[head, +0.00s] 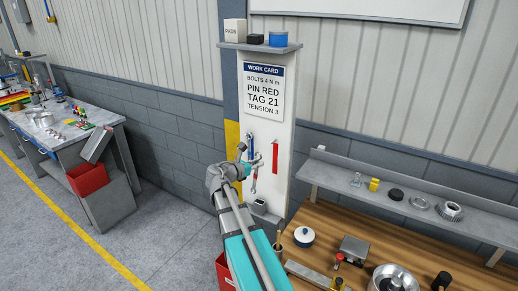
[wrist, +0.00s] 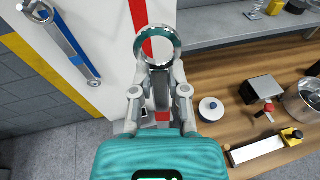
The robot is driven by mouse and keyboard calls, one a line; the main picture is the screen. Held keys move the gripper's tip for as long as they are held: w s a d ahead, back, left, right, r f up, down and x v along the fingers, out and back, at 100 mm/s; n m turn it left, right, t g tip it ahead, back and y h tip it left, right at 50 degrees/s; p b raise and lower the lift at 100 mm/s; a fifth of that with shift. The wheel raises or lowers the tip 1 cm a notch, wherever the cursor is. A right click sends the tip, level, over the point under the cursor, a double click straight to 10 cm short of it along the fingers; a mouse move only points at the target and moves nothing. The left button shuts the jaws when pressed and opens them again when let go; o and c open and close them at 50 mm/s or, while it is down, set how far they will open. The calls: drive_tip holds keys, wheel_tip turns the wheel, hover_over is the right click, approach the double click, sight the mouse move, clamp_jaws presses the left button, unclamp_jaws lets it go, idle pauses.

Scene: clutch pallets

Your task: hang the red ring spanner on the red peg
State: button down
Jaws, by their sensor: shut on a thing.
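My gripper (wrist: 160,78) is shut on the shaft of the red ring spanner (wrist: 157,62). The spanner's steel ring end sticks out beyond the fingertips, and a small red part shows between the fingers. In the wrist view the ring overlaps a red strip (wrist: 143,14) on the white board; I cannot tell whether it touches the board. The head view shows the red strip (head: 275,158) with a small peg-like top, right of my gripper (head: 254,180). The peg itself is not clear in the wrist view.
A blue spanner (wrist: 76,46) hangs left of the red strip on the white board (head: 284,120). A grey shelf (head: 335,172) and a wooden bench (head: 335,225) with a white round pot (head: 304,237) and other parts lie to the right. A work card (head: 263,93) is above.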

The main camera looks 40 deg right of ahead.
sight(277, 149)
drive_tip(key=shift+w+d+r+p, duration=0.15)
drive_tip(key=shift+d+r+p, duration=0.1)
drive_tip(key=shift+r+p, duration=0.15)
drive_tip(key=shift+w+d+r+p, duration=0.1)
drive_tip(key=shift+d+r+p, duration=0.15)
drive_tip(key=shift+r, duration=0.25)
drive_tip(key=shift+w+d, duration=0.15)
drive_tip(key=shift+d, duration=0.1)
drive_tip(key=shift+w+r+b+x, duration=0.1)
drive_tip(key=shift+w+x, duration=0.2)
drive_tip(key=shift+x, duration=1.05)
drive_tip(key=shift+w+r+b+x, duration=0.15)
drive_tip(key=shift+w+x, duration=0.2)
drive_tip(key=shift+x, duration=1)
drive_tip(key=shift+w+r+b+x, duration=0.1)
drive_tip(key=shift+w+x, duration=0.2)
drive_tip(key=shift+x, duration=1.05)
drive_tip(key=shift+w+d+f+b, duration=0.25)
drive_tip(key=shift+d+f+b, duration=0.2)
drive_tip(key=shift+d+f, duration=0.05)
drive_tip(key=c, duration=0.5)
unclamp_jaws()
drive_tip(key=shift+c, duration=0.2)
